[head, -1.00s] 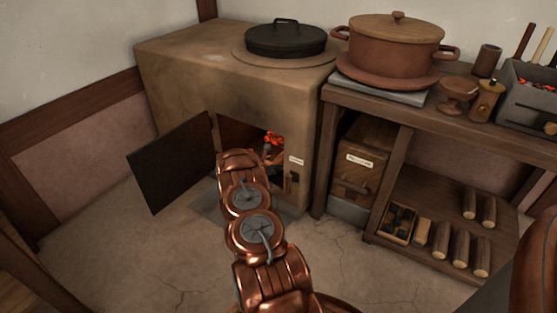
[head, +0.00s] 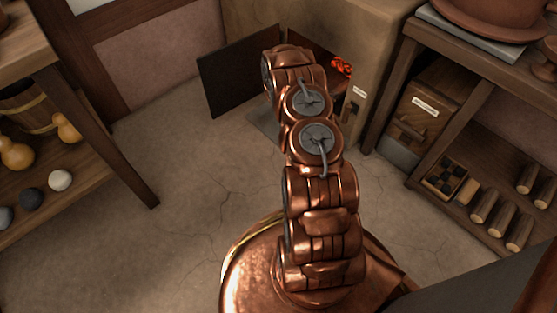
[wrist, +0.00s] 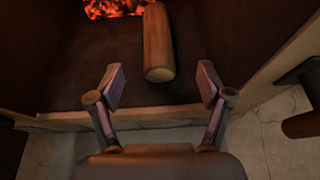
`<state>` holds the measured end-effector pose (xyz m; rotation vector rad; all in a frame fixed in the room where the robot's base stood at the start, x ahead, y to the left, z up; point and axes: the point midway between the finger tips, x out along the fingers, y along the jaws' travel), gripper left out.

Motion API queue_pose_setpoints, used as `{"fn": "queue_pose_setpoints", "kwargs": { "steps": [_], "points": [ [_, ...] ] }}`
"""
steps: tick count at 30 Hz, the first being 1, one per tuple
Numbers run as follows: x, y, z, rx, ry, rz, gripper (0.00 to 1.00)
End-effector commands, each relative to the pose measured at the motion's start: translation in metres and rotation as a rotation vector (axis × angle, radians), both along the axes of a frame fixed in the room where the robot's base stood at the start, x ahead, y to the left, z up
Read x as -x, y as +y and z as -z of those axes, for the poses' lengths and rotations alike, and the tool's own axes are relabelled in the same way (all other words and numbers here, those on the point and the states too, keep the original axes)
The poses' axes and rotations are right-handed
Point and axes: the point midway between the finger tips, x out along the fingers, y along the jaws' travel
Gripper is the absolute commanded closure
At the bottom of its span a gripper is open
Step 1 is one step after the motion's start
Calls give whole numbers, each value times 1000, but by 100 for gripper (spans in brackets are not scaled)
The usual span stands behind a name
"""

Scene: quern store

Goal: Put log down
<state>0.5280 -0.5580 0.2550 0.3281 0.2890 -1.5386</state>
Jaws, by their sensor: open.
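In the wrist view a log (wrist: 158,45) lies on the dark floor of the stove's firebox, its cut end toward me and its far end close to glowing embers (wrist: 115,8). My gripper (wrist: 160,80) is open, its two fingers spread to either side of the log's near end and apart from it. In the head view my arm reaches to the opening of the clay stove (head: 380,40), and the arm hides my gripper and the log. Embers (head: 341,65) glow inside the opening.
The dark stove door (head: 240,70) stands open to the left. At the right, a shelf holds several spare logs (head: 485,205) and a small box (head: 443,180). A shelf with gourds (head: 17,155) and balls stands at the left. The floor (head: 150,240) between is clear.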

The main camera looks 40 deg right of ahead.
Motion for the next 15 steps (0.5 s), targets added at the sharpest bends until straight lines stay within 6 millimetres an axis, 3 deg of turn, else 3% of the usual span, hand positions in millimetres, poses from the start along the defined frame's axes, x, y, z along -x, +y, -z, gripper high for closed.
{"fn": "queue_pose_setpoints", "kwargs": {
  "steps": [5,15],
  "points": [
    [3,17,-54,-1,-92,100,21],
    [34,76,-142,-39,-276,332,21]
  ]
}}
